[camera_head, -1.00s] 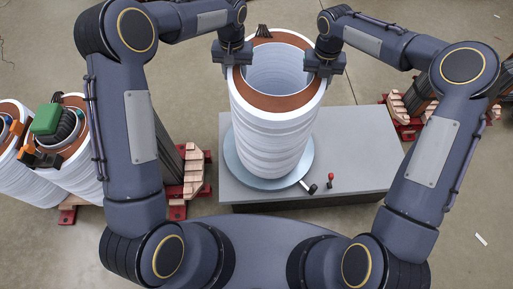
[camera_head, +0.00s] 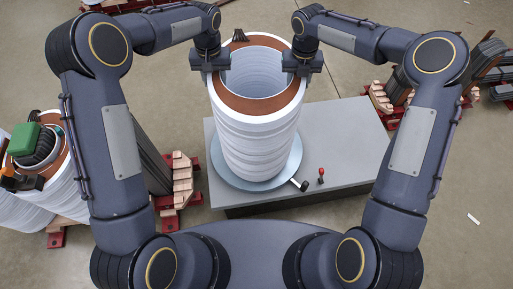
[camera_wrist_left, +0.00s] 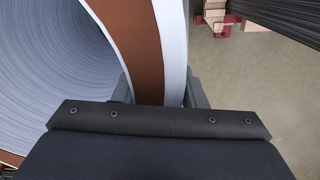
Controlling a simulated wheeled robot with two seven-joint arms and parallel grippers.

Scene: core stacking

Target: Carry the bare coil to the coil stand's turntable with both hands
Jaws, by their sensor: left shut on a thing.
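The bare coil (camera_head: 256,132), a white ribbed cylinder with a brown ring at its top, stands upright over the round grey-blue turntable (camera_head: 224,172) of the coil stand (camera_head: 348,145). Its base hides the turntable's middle; I cannot tell whether it touches. My left gripper (camera_head: 208,66) is shut on the rim at the left. In the left wrist view the brown and white rim (camera_wrist_left: 150,50) passes between the fingers of this gripper (camera_wrist_left: 160,92). My right gripper (camera_head: 302,66) grips the rim at the right.
A coil with a green block (camera_head: 25,138) is at the left. Dark core stacks on red-footed supports (camera_head: 182,180) flank the stand. Its grey right top is clear.

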